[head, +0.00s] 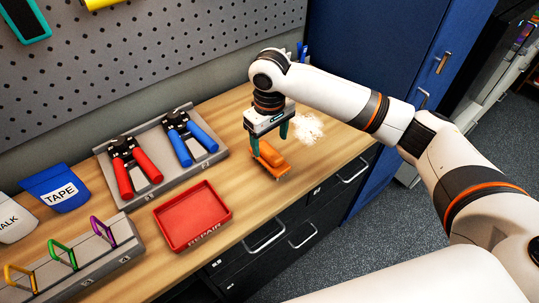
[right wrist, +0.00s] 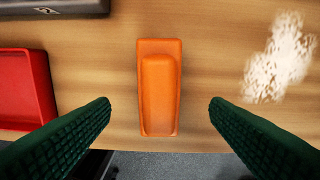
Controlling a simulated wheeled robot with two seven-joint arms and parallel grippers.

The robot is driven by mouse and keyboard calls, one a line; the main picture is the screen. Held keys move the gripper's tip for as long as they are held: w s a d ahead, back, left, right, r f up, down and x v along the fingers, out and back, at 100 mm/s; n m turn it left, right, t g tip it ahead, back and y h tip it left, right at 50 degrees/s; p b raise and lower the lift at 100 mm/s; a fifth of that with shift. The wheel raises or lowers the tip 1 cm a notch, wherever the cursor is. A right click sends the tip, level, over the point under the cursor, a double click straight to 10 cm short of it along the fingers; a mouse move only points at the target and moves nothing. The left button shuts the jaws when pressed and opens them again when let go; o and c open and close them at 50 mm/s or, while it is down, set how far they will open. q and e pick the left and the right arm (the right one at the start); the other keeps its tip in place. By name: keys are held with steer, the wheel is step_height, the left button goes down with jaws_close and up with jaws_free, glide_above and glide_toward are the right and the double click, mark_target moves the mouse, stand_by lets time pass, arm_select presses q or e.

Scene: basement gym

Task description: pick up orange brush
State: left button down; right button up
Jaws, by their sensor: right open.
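The orange brush (head: 272,158) lies on the wooden bench top, near its front edge. In the right wrist view the brush (right wrist: 159,90) is upright in the picture and centred between my two green fingertips. My right gripper (head: 270,137) is open directly above the brush, with one finger on each side. In the right wrist view the right gripper's fingers (right wrist: 160,108) are apart from the brush, with clear gaps on both sides. My left gripper is not in view.
A red tray (head: 192,215) stands left of the brush. A grey holder with red-handled (head: 133,165) and blue-handled tools (head: 190,138) is behind it. White powder or shavings (head: 306,128) lie right of the brush. A pegboard (head: 150,60) rises behind; a blue cabinet (head: 385,50) stands at the right.

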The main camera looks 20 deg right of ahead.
mark_target(269, 150)
steer(key=shift+w+f, duration=0.1)
steer(key=shift+f, duration=0.4)
steer(key=shift+w+f, duration=0.1)
steer(key=shift+f, duration=0.15)
steer(key=f, duration=0.1)
steer(key=f+p, duration=0.1)
steer(key=f, duration=0.2)
steer(key=shift+s+f, duration=0.2)
steer(key=shift+s, duration=0.05)
steer(key=shift+f, duration=0.35)
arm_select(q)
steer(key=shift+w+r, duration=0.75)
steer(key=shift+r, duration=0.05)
arm_select(e)
steer(key=shift+w, duration=0.1)
steer(key=shift+c, duration=0.3)
steer(key=c, duration=1.1)
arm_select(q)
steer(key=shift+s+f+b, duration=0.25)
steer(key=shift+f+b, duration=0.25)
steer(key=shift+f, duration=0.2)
arm_select(e)
steer(key=shift+o, duration=0.2)
step_height(269, 150, up, 10)
steer(key=shift+a+r, duration=0.1)
